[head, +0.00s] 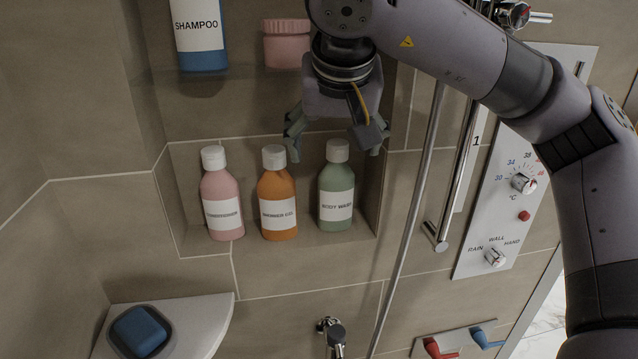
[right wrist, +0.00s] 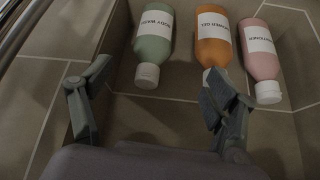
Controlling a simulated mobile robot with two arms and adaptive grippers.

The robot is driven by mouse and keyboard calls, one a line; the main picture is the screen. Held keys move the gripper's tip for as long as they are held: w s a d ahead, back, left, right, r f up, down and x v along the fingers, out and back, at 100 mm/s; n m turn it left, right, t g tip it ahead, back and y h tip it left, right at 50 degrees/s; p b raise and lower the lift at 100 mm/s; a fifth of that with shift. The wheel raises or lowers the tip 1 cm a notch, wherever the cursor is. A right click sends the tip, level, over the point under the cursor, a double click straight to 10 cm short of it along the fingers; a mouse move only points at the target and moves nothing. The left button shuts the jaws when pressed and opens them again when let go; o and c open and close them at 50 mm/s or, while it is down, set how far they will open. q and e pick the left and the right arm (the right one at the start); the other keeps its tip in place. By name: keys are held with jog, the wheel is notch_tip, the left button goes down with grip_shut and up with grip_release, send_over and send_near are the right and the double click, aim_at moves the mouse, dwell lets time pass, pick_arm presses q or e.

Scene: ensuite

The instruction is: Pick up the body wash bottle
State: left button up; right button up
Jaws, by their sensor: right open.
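The body wash bottle (head: 336,192) is green with a white cap and a white label. It stands upright at the right end of the lower wall niche. It also shows in the right wrist view (right wrist: 153,45), with its cap towards my gripper. My right gripper (head: 333,145) is open and empty, in front of and around the level of the bottle's cap. In the right wrist view its two fingers (right wrist: 152,98) are spread, with the cap lying between and beyond them. I see no contact. My left gripper is not in view.
An orange shower gel bottle (head: 277,195) stands close left of the body wash, then a pink conditioner bottle (head: 222,196). The upper niche holds a shampoo bottle (head: 199,35) and a pink jar (head: 286,45). A hose and rail (head: 424,160) run right of the niche.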

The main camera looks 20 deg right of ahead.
send_near(337, 185)
jog(key=f, duration=0.1)
jog(key=x, duration=0.4)
jog(key=shift+r, duration=0.1)
jog(key=x, duration=0.2)
jog(key=shift+w+d+f, duration=0.1)
jog(key=shift+d+f, duration=0.05)
jog(key=shift+f, duration=0.1)
jog(key=p+x, duration=0.1)
jog(key=x, duration=0.4)
jog(key=shift+w+r, duration=0.1)
jog(key=shift+w, duration=0.05)
jog(key=shift+w+f, duration=0.15)
jog(key=shift+f, duration=0.1)
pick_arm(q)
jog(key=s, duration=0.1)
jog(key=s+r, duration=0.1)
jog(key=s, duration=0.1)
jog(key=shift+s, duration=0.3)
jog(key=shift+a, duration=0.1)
pick_arm(e)
jog(key=shift+c, duration=0.3)
jog(key=c, duration=0.5)
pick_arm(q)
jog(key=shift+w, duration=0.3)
pick_arm(e)
jog(key=shift+r, duration=0.1)
jog(key=c, duration=1.1)
